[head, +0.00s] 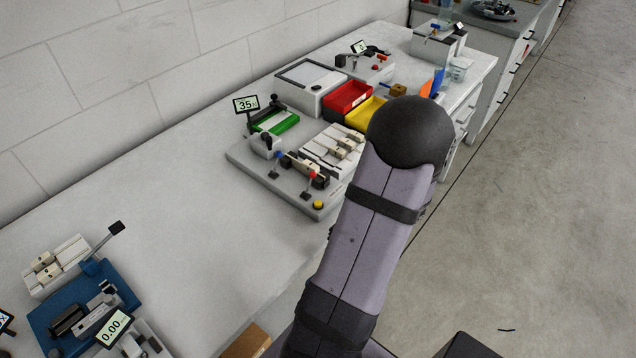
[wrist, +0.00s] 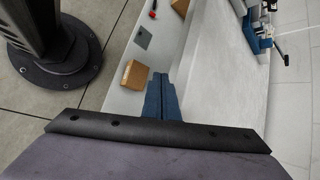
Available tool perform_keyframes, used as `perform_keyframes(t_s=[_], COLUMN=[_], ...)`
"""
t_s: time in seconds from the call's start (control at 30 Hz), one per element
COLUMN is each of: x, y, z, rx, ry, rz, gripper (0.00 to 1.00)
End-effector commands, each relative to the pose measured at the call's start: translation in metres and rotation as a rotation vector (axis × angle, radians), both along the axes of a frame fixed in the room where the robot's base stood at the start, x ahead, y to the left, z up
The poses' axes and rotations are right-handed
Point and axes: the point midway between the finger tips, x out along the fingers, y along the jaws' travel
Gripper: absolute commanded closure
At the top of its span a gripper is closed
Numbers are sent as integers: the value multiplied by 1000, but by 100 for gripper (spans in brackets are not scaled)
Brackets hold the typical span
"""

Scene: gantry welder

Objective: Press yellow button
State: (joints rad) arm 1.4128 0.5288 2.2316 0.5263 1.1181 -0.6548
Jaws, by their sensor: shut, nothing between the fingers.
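The yellow button (head: 318,204) is a small round cap at the front corner of the light grey welder base (head: 240,157) in the head view. Two levers, one with a blue knob (head: 279,155) and one with a red knob (head: 313,174), stand close to it. A display reading 35 stands at the back of the base. My gripper (wrist: 160,77) shows in the wrist view as two dark blue fingers, shut and empty, over the bench front. My gripper is not visible in the head view, where my arm covers the right of the bench. The yellow button is not visible in the wrist view.
Red (head: 348,98) and yellow (head: 365,112) bins stand behind the welder. A blue fixture (head: 75,305) with a 0.00 display sits at the near left. A brown box (wrist: 135,74) is by the bench's lower front. Bench top between fixture and welder is clear.

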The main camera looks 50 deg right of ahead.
Motion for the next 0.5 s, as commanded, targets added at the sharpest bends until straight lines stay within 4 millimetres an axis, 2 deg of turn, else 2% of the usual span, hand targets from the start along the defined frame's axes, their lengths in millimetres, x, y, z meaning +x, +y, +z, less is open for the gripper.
perform_keyframes(t_s=[0.03, 0.2, 0.37, 0.5], x=[1, 9, 28, 58], y=[-4, -14, -34, -64], z=[30, 85, 129, 156], rx=[0, 16, 23, 30], ry=[6, 30, 46, 52], rz=[-20, -106, -255, -472], gripper=[100, 100, 100, 100])
